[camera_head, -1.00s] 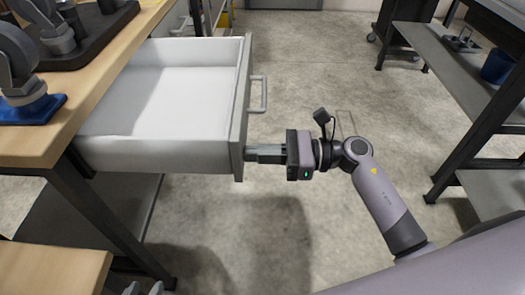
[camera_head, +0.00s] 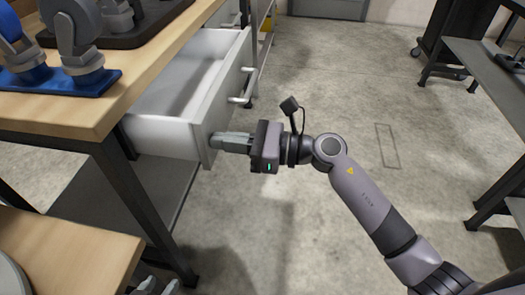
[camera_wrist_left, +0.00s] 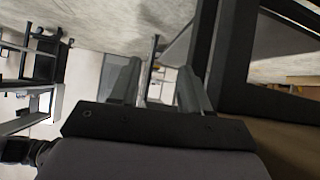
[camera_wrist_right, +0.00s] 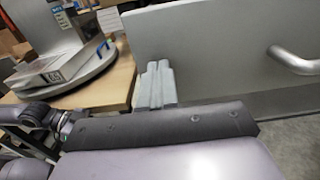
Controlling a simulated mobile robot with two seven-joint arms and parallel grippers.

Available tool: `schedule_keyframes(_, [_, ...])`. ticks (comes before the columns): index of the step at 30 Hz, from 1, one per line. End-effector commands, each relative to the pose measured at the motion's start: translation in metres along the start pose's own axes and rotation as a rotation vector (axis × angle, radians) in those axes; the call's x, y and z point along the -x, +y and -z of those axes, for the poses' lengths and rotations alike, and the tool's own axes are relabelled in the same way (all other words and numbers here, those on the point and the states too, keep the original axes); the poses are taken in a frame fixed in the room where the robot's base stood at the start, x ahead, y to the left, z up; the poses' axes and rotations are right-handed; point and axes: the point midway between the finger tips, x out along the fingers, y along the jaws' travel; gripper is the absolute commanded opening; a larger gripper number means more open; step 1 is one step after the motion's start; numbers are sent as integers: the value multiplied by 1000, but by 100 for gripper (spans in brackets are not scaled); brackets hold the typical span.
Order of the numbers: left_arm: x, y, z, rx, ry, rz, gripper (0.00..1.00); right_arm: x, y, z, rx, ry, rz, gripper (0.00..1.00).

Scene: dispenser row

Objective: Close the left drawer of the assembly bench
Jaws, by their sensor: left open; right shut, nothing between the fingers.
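The white drawer (camera_head: 185,90) of the wooden-topped assembly bench (camera_head: 120,90) is partly open and empty where I see inside. Its grey front panel (camera_head: 222,105) carries a bar handle (camera_head: 247,86). My right gripper (camera_head: 215,142) is shut and empty, its fingertips at the near end of the front panel, seemingly touching it. In the right wrist view, the shut fingers (camera_wrist_right: 157,84) stand against the front panel (camera_wrist_right: 220,50), with the handle (camera_wrist_right: 295,62) to the right. My left gripper (camera_head: 157,286) is low at the bottom edge; the left wrist view shows its fingers (camera_wrist_left: 158,82) apart and empty.
A blue-based grey fixture (camera_head: 60,80) and a dark tray (camera_head: 130,30) sit on the bench top. A lower wooden surface (camera_head: 70,250) is at the bottom left. Dark shelving (camera_head: 490,65) stands at the right. The floor (camera_head: 340,90) between is clear.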

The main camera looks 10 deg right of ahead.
Motion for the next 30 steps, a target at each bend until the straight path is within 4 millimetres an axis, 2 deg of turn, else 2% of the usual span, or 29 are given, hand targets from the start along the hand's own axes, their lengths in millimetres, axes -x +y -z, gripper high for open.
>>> schedule_keyframes(1, [-7, 0, -9, 0, 0, 0, 47, -20, 0, 4, 5, -2, -5, 0])
schedule_keyframes(3, [-12, 1, -13, -2, 2, -2, 47, -44, 0, 3, 5, -3, -4, 0])
schedule_keyframes(6, [-15, 12, 5, -13, 50, -26, 47, -75, 0, 4, 4, -1, -2, 0])
schedule_keyframes(12, [-18, 22, 13, -38, 84, -49, 47, -118, 0, 3, 2, -1, -1, 0])
schedule_keyframes(19, [-20, 30, 19, -54, 109, -64, 47, -145, 0, 2, 1, 0, 0, 0])
schedule_keyframes(30, [-18, 32, 22, -59, 116, -69, 47, -155, 0, -2, 0, -4, 2, 0])
